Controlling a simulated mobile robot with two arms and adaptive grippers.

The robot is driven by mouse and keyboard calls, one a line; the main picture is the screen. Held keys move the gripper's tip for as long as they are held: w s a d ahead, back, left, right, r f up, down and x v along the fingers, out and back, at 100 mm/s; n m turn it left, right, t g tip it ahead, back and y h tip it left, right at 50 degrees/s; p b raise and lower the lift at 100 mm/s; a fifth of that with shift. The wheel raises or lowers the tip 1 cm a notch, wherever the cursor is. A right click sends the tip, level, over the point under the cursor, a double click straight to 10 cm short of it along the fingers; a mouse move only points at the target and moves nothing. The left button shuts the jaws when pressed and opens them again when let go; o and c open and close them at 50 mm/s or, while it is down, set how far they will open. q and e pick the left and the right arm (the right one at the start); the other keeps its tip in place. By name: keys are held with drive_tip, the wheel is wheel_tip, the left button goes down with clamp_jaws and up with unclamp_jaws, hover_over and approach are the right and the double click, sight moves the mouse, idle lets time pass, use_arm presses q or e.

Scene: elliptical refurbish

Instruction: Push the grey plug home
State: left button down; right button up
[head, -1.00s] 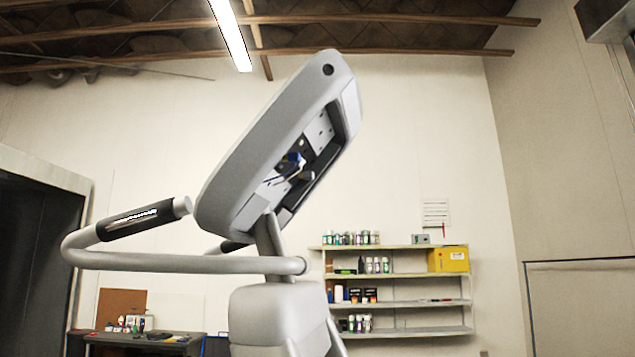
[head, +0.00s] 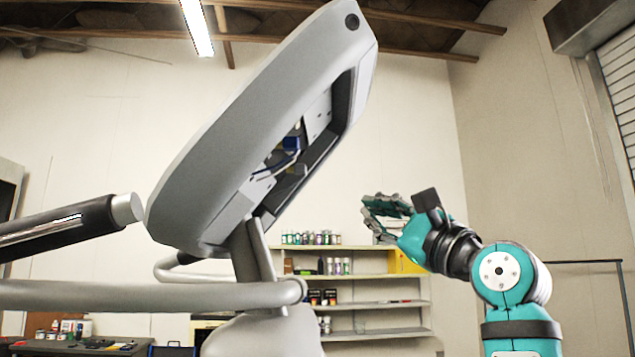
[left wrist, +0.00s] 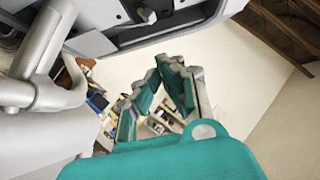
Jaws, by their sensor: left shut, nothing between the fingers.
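The grey console housing (head: 235,150) of an elliptical trainer stands tilted in the head view, its open back facing right. Inside are a blue part (head: 291,143) with wires and a small grey piece (head: 299,169) that may be the grey plug. In the left wrist view a short grey plug (left wrist: 147,15) sticks out from the housing (left wrist: 95,42) at the top edge; how deep it sits is unclear. My left gripper (head: 372,207) is right of the housing and apart from it. Its fingers, also in the left wrist view (left wrist: 172,72), are shut and empty. My right gripper is not in view.
The trainer's handlebar (head: 150,294) and dark grip (head: 70,228) reach left of the console. A shelf (head: 375,336) with bottles and boxes stands at the back wall. A cluttered bench (head: 75,348) is at lower left. The space between housing and gripper looks clear.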

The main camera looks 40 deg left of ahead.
sight(302, 166)
use_arm(q)
drive_tip(key=s+p+x, duration=0.2)
drive_tip(key=p+x, duration=0.5)
drive_tip(key=x, duration=0.6)
drive_tip(key=shift+s+a+r, duration=0.25)
drive_tip(key=shift+s+r, duration=0.15)
drive_tip(key=shift+r, duration=0.1)
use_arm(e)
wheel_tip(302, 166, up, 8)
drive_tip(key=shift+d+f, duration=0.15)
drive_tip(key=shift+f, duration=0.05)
use_arm(q)
drive_tip(key=shift+w, duration=0.1)
